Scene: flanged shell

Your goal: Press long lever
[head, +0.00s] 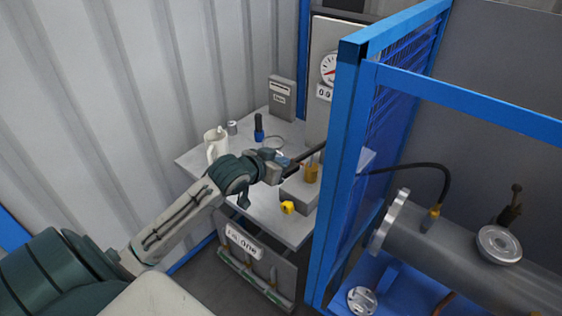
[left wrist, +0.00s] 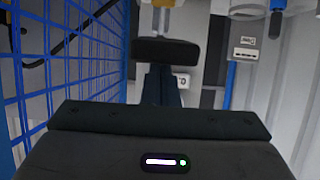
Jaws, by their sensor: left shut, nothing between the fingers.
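The long lever (head: 312,153) is a dark bar slanting up and right from my gripper towards the blue post, above a grey block with a brass fitting (head: 312,174). My left gripper (head: 289,163) is shut and empty at the lever's near end. In the left wrist view, my closed fingers (left wrist: 163,86) point at a black rounded grip (left wrist: 165,51), which appears to be the lever's end. The fingertips overlap its lower edge there; I cannot tell whether they touch it. The lever's far end is hidden. My right gripper is not in view.
A blue mesh guard (head: 345,175) stands close right of the lever. A gauge (head: 330,69) is behind. The flanged shell (head: 465,250) lies beyond the guard.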

